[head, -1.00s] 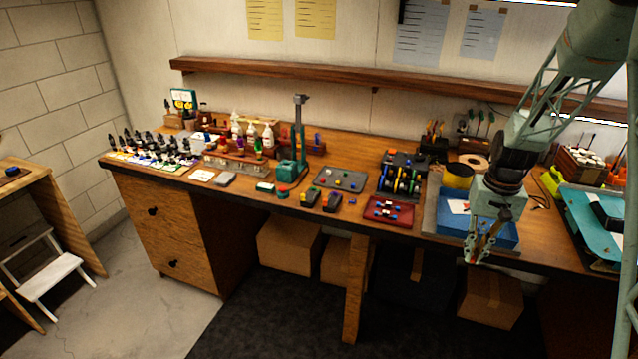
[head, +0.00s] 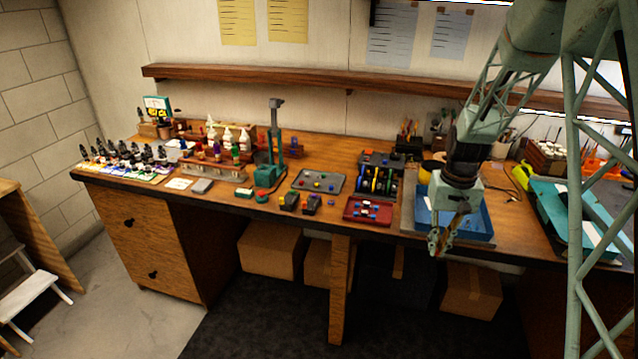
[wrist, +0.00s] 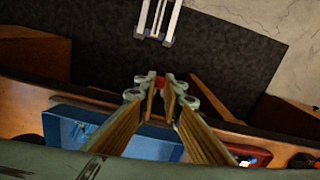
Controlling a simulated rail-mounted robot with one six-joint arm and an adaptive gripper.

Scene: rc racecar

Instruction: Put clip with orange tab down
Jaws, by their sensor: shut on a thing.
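My gripper (head: 438,245) hangs just in front of the bench's front edge, before the blue tray (head: 478,222). In the wrist view my gripper (wrist: 160,78) has its fingertips close together on a small reddish piece (wrist: 160,82). This looks like the clip with the orange tab, but it is mostly hidden by the fingers. In the head view the clip is too small to make out. The blue tray also shows in the wrist view (wrist: 155,145), behind the fingers, with small blue items at its left end.
A dark red tray (head: 352,216) with small parts lies left of the blue tray. A grey tray (head: 330,189), a rack of coloured rolls (head: 376,180) and a green press (head: 268,176) stand farther left. A teal case (head: 560,212) is at the right. Cardboard boxes (head: 470,292) sit below.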

